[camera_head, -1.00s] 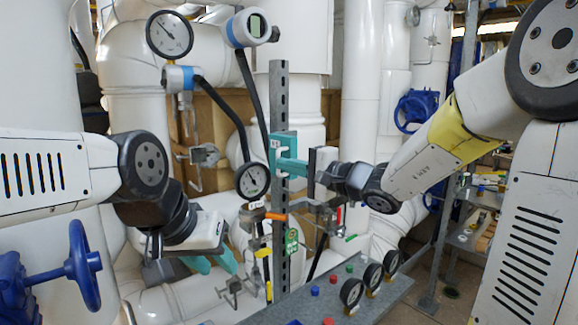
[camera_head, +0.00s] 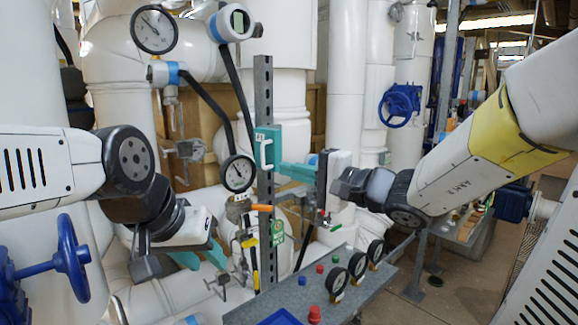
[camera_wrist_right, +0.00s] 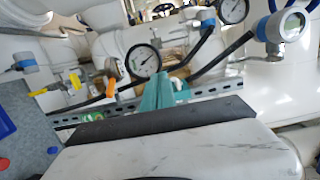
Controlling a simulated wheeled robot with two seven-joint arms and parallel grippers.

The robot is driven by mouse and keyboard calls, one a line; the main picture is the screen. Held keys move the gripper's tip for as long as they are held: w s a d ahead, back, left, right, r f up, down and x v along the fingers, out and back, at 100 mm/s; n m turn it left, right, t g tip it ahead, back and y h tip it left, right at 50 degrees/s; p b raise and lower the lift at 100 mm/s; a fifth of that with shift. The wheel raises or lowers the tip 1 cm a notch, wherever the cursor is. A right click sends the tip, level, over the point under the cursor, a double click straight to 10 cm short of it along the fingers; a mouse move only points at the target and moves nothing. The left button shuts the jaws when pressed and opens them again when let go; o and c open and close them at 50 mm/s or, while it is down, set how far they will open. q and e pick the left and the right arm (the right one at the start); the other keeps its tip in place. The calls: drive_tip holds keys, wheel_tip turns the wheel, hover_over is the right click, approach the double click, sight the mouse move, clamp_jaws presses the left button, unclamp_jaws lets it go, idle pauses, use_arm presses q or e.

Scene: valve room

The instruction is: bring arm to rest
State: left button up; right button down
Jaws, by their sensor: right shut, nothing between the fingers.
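My right arm (camera_head: 465,165) comes in from the right, and its gripper (camera_head: 284,168) points left at the middle of the view. Its teal fingers show together in the right wrist view (camera_wrist_right: 158,92), shut with nothing between them. A teal plate with a pale handle-like part (camera_head: 267,147) is at the upright perforated strut; the fingertips are just right of it, and contact cannot be told. My left arm (camera_head: 60,170) comes in from the left. Its gripper (camera_head: 200,260) hangs low with its teal fingers apart and empty.
A grey panel (camera_head: 300,296) with buttons and several gauges lies below my right gripper. The perforated strut (camera_head: 264,100) stands left of it. A blue handwheel (camera_head: 73,257) is below my left arm. Pipes and a dial gauge (camera_head: 238,173) stand behind. Open floor (camera_head: 440,298) is at right.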

drive_tip(key=s+a+f+n+g+h, duration=0.1)
drive_tip(key=s+f+n+g+h, duration=0.1)
drive_tip(key=s+f+n+g, duration=0.3)
drive_tip(key=s+f+n+g+h, duration=0.1)
drive_tip(key=s+f+g, duration=0.1)
drive_tip(key=s, duration=0.6)
drive_tip(key=s+d+f+n+t+h, duration=0.1)
drive_tip(key=d+f+h, duration=0.1)
drive_tip(key=d+h, duration=0.2)
drive_tip(key=s+d+f+n+h, duration=0.1)
drive_tip(key=d+h, duration=0.3)
drive_tip(key=d, duration=0.6)
drive_tip(key=shift+s+d+f+t+h, duration=0.2)
drive_tip(key=shift+d+f+t+h, duration=0.1)
drive_tip(key=shift+f+t+h, duration=0.15)
drive_tip(key=shift+w+n, duration=0.1)
drive_tip(key=shift+n, duration=0.2)
